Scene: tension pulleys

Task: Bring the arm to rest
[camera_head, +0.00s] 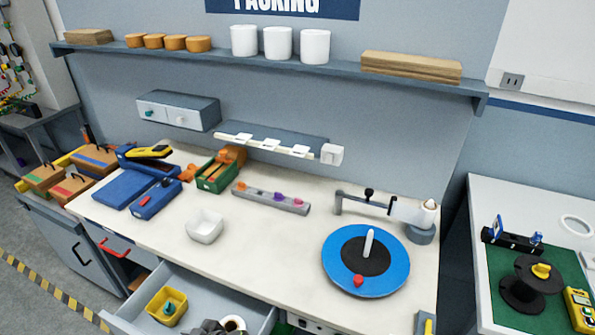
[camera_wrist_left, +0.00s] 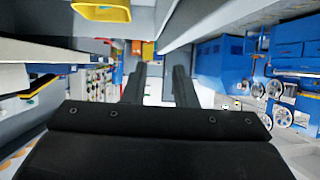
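My left gripper (camera_wrist_left: 159,75) shows in the left wrist view. Its two dark fingers are apart, with nothing between them. It is not clearly seen in the head view. My right gripper is in neither view. In the head view a grey jointed arm (camera_head: 362,199) with a black knob reaches left from a grey round base (camera_head: 421,234) at the worktable's right end. Whether this is the arm that the task names, I cannot tell. A blue turntable (camera_head: 338,277) with a black centre, a white peg and a red knob is in front of it.
The white worktable (camera_head: 270,232) holds a white bowl (camera_head: 205,226) and a grey strip with coloured knobs (camera_head: 270,198). An open drawer (camera_head: 255,312) with a yellow bin (camera_head: 167,306) juts out in front. A shelf (camera_head: 210,56) runs along the back.

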